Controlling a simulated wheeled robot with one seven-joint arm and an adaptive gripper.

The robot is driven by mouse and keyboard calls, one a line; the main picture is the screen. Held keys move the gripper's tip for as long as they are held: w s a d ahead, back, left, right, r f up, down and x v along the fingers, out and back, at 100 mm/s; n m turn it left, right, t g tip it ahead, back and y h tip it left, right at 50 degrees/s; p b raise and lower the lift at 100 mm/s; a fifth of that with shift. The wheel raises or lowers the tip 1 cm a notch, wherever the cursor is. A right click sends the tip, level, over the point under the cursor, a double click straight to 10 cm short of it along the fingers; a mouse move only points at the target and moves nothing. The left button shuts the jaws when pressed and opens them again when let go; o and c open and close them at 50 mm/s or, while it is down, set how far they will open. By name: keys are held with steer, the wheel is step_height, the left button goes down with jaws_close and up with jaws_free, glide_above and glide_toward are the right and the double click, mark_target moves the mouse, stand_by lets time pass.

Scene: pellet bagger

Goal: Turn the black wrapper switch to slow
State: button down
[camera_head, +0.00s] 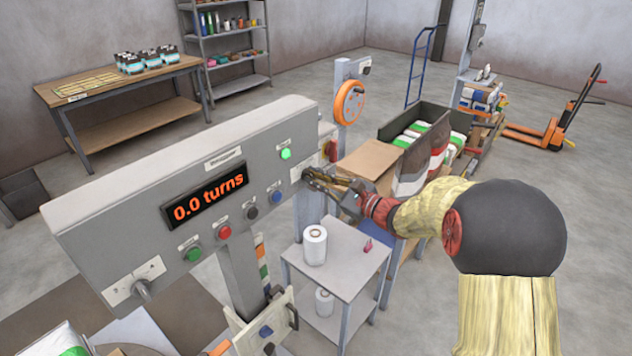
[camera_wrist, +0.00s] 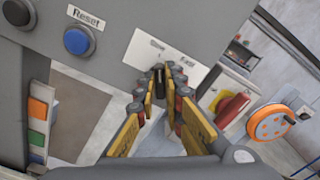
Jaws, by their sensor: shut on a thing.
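The black wrapper switch (camera_wrist: 158,74) sits at the lower edge of a white label plate (camera_wrist: 153,50) in the wrist view. The plate reads what looks like "Slow" at left and "Fast" at right. My gripper (camera_wrist: 160,88) has its fingertips on both sides of the switch and is shut on it. Which way the switch points cannot be told. In the head view my gripper (camera_head: 312,180) is at the right end of the grey control panel (camera_head: 110,212), and its fingers hide the switch.
A blue Reset button (camera_wrist: 78,40) is left of the plate; a black knob (camera_head: 251,213) and red button (camera_head: 224,232) are farther left. The display (camera_head: 206,201) reads 0.0 turns. A small table (camera_head: 345,265) with a white roll (camera_head: 315,246) stands below. An orange handwheel (camera_wrist: 270,122) is at right.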

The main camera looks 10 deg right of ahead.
stand_by(0.3)
steer(key=c, duration=1.9)
jaws_free()
steer(key=v, duration=1.2)
